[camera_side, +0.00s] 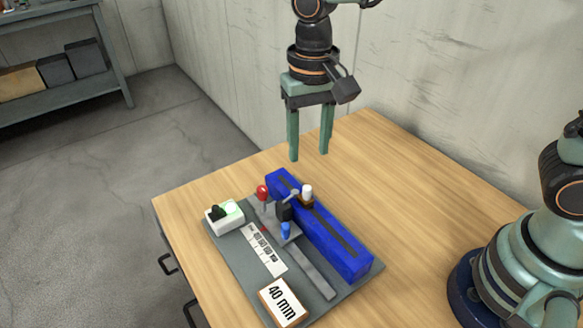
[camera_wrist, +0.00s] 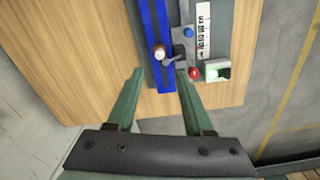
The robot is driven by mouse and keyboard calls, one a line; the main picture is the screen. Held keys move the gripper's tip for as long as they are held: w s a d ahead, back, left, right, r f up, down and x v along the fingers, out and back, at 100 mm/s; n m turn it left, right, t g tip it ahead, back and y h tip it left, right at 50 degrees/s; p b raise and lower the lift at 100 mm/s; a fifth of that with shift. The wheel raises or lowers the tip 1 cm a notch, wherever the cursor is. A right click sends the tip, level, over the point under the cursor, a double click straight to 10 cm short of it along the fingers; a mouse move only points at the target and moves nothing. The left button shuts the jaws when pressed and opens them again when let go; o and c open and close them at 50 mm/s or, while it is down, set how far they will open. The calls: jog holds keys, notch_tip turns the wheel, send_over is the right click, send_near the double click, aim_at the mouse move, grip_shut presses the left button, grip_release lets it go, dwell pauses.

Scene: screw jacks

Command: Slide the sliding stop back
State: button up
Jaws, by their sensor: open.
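The fixture's blue bar (camera_side: 335,240) has a dark slot along its top. A white-topped knob with a brown collar (camera_side: 307,193) stands on it towards the far end; it also shows in the wrist view (camera_wrist: 159,53). Beside the bar, a dark block with a grey lever (camera_side: 284,210) sits on a grey carriage with a blue knob (camera_side: 286,231). I cannot tell for certain which part is the sliding stop. My gripper (camera_side: 308,155) is open and empty, raised above the fixture's far end, touching nothing. In the wrist view, its fingers (camera_wrist: 159,71) point towards the bar and knob.
A red ball knob (camera_side: 262,191) stands at the carriage's far left. A white switch box with a green light (camera_side: 225,215) sits at the baseplate's left corner. A scale strip (camera_side: 264,250) and a "40 mm" card (camera_side: 283,303) lie in front.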

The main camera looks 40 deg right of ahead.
aim_at(307, 187)
notch_tip(307, 187, down, 10)
dwell(0.4)
grip_shut()
jog(key=shift+r, duration=0.1)
dwell(1.2)
